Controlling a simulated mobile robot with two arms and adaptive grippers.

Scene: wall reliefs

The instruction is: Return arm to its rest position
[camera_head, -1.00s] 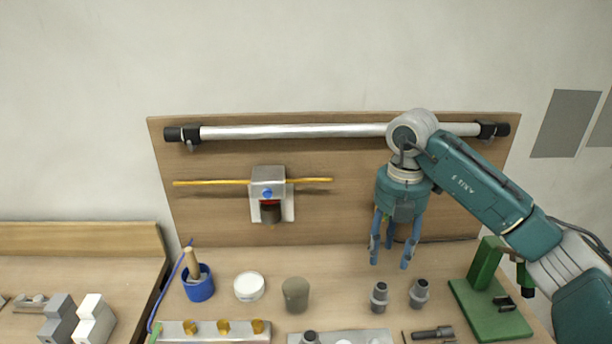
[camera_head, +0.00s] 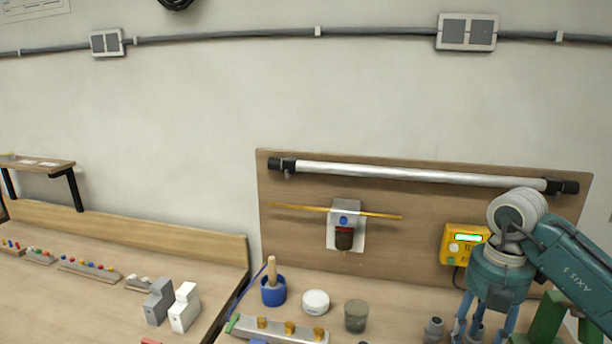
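My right arm comes in from the right, with its teal gripper (camera_head: 483,328) hanging fingers down at the lower right of the head view. Its blue fingers are spread apart around or in front of a grey fitting (camera_head: 474,332), and their tips are near or past the bottom edge. I cannot tell whether the fingers touch the fitting. No object shows clearly held. My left arm and gripper are not in view.
A wooden back panel (camera_head: 400,262) carries a silver rail (camera_head: 420,175), a yellow rod (camera_head: 375,214) and a yellow box (camera_head: 464,243). A blue cup (camera_head: 273,292), white lid (camera_head: 315,302) and grey-brown cup (camera_head: 356,315) stand on the bench. Green stand (camera_head: 546,318) is at right.

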